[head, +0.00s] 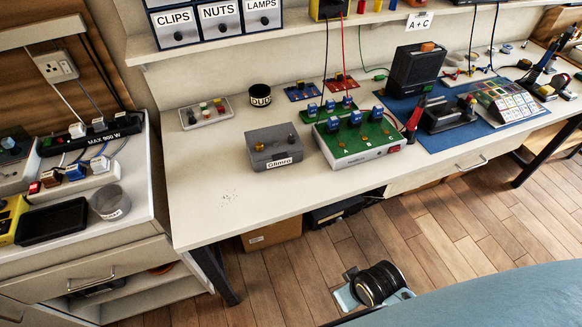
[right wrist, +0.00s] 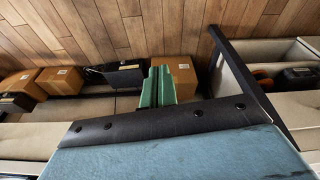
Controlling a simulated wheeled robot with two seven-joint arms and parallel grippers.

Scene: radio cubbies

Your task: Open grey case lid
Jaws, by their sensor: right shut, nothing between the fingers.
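The grey case (head: 275,148) stands on the white workbench in the head view, left of the green board. Its lid looks shut. A small amber part and a dark knob sit on its top, and a white label is on its front; I cannot read the label surely. My right gripper (right wrist: 161,84) shows in the right wrist view as two green fingers pressed together, with nothing between them. It is well away from the case, which is not in that wrist view. My left gripper is in neither view.
The green board (head: 358,135) with blue blocks stands close right of the case. A parts tray (head: 207,112) and a black tin (head: 260,96) are behind it. The bench (head: 210,203) is clear in front and left. Cardboard boxes (right wrist: 176,76) lie below the bench.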

